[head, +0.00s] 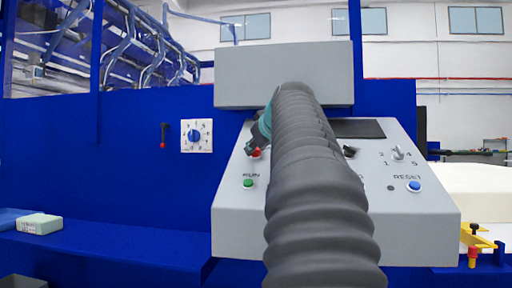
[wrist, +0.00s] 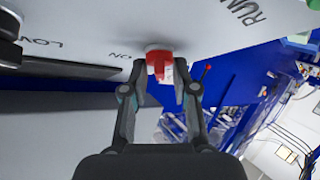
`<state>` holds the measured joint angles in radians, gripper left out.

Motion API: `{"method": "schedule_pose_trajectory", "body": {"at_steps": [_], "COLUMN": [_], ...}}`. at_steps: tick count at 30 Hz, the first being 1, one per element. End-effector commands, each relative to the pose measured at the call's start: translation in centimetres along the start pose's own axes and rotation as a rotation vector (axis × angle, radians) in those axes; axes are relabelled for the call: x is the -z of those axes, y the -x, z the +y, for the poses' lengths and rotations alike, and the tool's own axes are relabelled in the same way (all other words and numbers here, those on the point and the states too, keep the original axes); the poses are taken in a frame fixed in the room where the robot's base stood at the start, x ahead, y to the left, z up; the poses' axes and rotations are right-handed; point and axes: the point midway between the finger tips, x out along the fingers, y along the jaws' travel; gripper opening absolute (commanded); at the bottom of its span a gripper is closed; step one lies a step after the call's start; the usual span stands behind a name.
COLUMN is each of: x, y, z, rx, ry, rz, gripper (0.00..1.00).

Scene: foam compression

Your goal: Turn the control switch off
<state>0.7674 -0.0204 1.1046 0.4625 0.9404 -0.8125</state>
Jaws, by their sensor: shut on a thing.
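The control panel (head: 235,200) is a grey sloped box on the blue machine. A red switch knob (wrist: 158,66) on a round red and white base stands out from the panel in the wrist view, beside the upside-down word "ON". My gripper (wrist: 160,72) is shut on the red knob, one fingertip on each side of it. In the head view my gripper (head: 254,143) is at the panel's upper left, and only a bit of the red knob (head: 256,154) shows. My grey ribbed arm hides the middle of the panel.
A green RUN button (head: 249,183) lies below the red knob. To the right are a black knob (head: 350,152), a numbered selector (head: 397,153) and a blue RESET button (head: 414,186). A dial (head: 195,136) and a red-tipped lever (head: 164,140) are on the blue wall.

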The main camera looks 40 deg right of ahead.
Motion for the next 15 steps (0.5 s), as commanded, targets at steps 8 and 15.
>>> {"method": "schedule_pose_trajectory", "body": {"at_steps": [8,15], "x": [-0.06,-0.03], "y": [-0.07,-0.05], "z": [0.03,0.0], "rx": [-0.001,0.0], "ry": [0.0,0.0], "rz": [-0.001,-0.001], "gripper": [0.35,0.35]}}
